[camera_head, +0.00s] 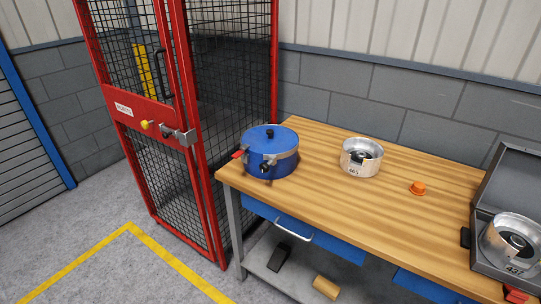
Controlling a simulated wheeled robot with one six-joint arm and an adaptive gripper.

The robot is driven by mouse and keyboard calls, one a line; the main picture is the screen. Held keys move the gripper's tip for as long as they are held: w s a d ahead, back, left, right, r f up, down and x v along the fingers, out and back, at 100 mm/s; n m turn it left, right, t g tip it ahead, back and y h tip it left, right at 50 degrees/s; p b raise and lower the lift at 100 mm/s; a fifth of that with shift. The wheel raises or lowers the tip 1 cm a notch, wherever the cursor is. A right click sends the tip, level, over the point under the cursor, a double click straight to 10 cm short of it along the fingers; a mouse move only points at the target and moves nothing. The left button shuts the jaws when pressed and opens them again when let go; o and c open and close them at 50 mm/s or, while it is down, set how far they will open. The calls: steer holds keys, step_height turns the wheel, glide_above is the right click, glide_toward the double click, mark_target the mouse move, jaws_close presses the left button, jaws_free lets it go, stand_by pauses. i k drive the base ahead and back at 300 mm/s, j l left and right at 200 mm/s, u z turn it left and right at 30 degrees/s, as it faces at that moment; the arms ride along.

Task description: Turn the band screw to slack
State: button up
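A blue round drum with a lid (268,138) stands upright on the left end of the wooden bench. A silver metal band (285,156) runs around the drum. A small dark screw or knob (265,169) shows at the band's front; its tightness cannot be told at this size. A red tab or lever (238,154) sticks out at the drum's left side. My gripper does not show in this view.
The wooden bench (320,205) also holds a silver canister marked 465 (360,158), an orange cap (417,188) and an open grey case (470,240) with another canister (512,243). A red mesh cage (192,90) stands left. Grey floor lies in front, with yellow lines (129,226).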

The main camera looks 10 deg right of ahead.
mark_target(265, 167)
steer(key=i+j+u, duration=0.1)
steer(key=i+j, duration=0.25)
steer(key=j, duration=0.15)
steer(key=i+j+u, duration=0.15)
steer(key=i+j, duration=0.2)
steer(key=j, duration=0.1)
